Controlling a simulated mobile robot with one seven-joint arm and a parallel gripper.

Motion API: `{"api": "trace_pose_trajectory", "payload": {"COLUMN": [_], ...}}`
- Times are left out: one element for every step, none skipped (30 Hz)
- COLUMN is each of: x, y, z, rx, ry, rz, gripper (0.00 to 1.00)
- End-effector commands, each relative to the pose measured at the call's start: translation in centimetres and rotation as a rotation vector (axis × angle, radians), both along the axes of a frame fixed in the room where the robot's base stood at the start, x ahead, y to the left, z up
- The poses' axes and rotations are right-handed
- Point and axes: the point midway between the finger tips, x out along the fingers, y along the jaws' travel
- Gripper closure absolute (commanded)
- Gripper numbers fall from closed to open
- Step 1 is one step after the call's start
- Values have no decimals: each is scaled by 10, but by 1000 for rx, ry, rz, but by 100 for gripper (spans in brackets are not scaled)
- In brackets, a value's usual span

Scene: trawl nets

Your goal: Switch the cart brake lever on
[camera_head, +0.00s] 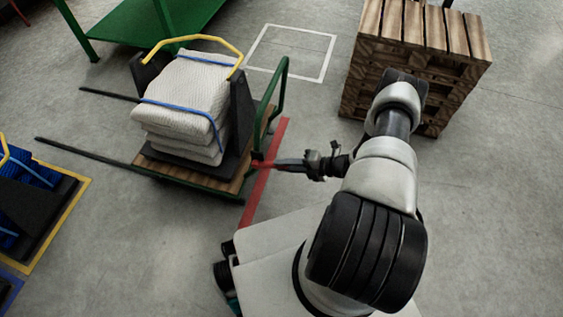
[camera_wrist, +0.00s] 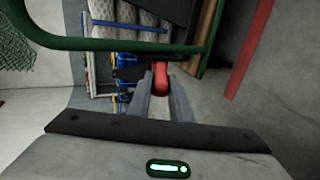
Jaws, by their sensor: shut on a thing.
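The cart (camera_head: 180,177) has a wooden deck and a green push handle (camera_head: 283,82). The brake lever is a short red piece (camera_head: 262,164) at the handle end of the cart. In the wrist view the red lever (camera_wrist: 161,76) stands between the tips of my two fingers. My gripper (camera_head: 280,164) reaches in from the right and is shut on the lever; in the wrist view its fingers (camera_wrist: 163,100) close on it from both sides. The lever's pivot is mostly hidden, and I cannot tell its exact setting.
White folded nets (camera_head: 185,95) with blue straps sit on the cart. A red floor line (camera_head: 265,180) runs beside its handle end. A wooden crate (camera_head: 420,60) stands at the back right. A green table (camera_head: 150,20) is behind. Open floor lies at right.

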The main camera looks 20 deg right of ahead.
Motion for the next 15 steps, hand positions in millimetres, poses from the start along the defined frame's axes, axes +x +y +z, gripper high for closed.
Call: {"api": "trace_pose_trajectory", "payload": {"x": [-1, -1, -1, -1, -1, -1, -1, -1, -1, -1, -1, -1, -1, -1, -1], "y": [-1, -1, -1, -1, -2, -2, -2, -2, -2, -2, -2, -2, -2, -2, -2], "z": [-3, -4, -5, -6, -6, -7, -7, -7, -7, -8, -8, -8, -8, -8, -8], "rx": [14, 21, 30, 34, 39, 45, 48, 51, 53, 53, 54, 55, 54, 54, 54], "ry": [-9, -14, -20, -24, -28, -32, -34, -36, -38, -39, -40, -40, -41, -41, -41], "rz": [-3, -2, -2, -1, -1, 0, 0, 0, 0, 0, -1, -1, -1, -1, -1], "gripper": [100, 100, 100, 100, 100, 100, 100, 100, 100, 100, 100, 100, 100, 100, 100]}}
